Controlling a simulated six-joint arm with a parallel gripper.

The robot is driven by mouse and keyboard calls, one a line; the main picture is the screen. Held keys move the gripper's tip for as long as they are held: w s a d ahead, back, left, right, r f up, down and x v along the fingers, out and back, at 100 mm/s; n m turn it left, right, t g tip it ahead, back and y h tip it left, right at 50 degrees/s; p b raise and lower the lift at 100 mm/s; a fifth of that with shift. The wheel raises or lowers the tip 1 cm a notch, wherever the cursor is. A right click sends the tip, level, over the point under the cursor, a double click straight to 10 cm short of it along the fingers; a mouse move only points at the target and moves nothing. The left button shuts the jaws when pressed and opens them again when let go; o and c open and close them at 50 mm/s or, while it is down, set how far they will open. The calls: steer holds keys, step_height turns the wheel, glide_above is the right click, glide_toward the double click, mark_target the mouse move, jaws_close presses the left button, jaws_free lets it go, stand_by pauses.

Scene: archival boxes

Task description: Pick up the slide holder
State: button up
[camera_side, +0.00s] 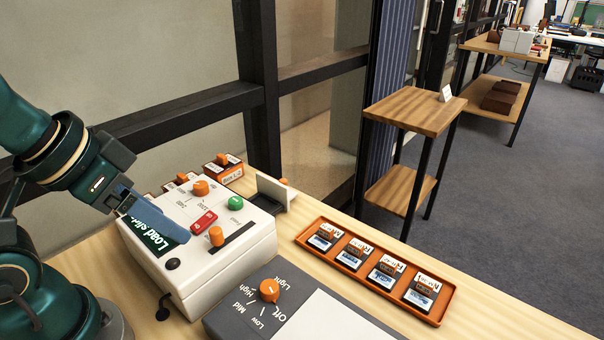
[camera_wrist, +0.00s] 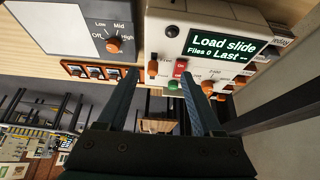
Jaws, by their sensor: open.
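Several small slide holders (camera_side: 387,267), dark with white labels and orange parts, sit in a row in an orange tray (camera_side: 443,310) on the wooden table. I cannot tell which one the task names. The tray also shows small at the left in the wrist view (camera_wrist: 64,68). My gripper (camera_side: 186,238) is over the white scanner box (camera_side: 200,285), well left of the tray. In the wrist view its two blue fingers (camera_wrist: 162,85) are spread apart with nothing held between them.
The scanner has orange knobs, a red switch, a green button and a "Load slide" screen (camera_wrist: 222,46). A grey light box (camera_side: 262,318) with a white panel lies between scanner and tray. Orange labelled blocks (camera_side: 224,168) stand behind the scanner, near a dark window frame (camera_side: 262,90).

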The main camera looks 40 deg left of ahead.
steer(key=w+r+n+t, duration=0.1)
steer(key=w+r+n, duration=0.1)
steer(key=w+r, duration=0.25)
steer(key=m+g, duration=0.2)
glide_above(354, 247)
steer(key=s, duration=0.2)
step_height(354, 247, down, 14)
steer(key=shift+s+f, duration=0.1)
steer(key=shift+f, duration=0.1)
steer(key=shift+x, duration=2.3)
steer(key=shift+c, duration=0.3)
jaws_close()
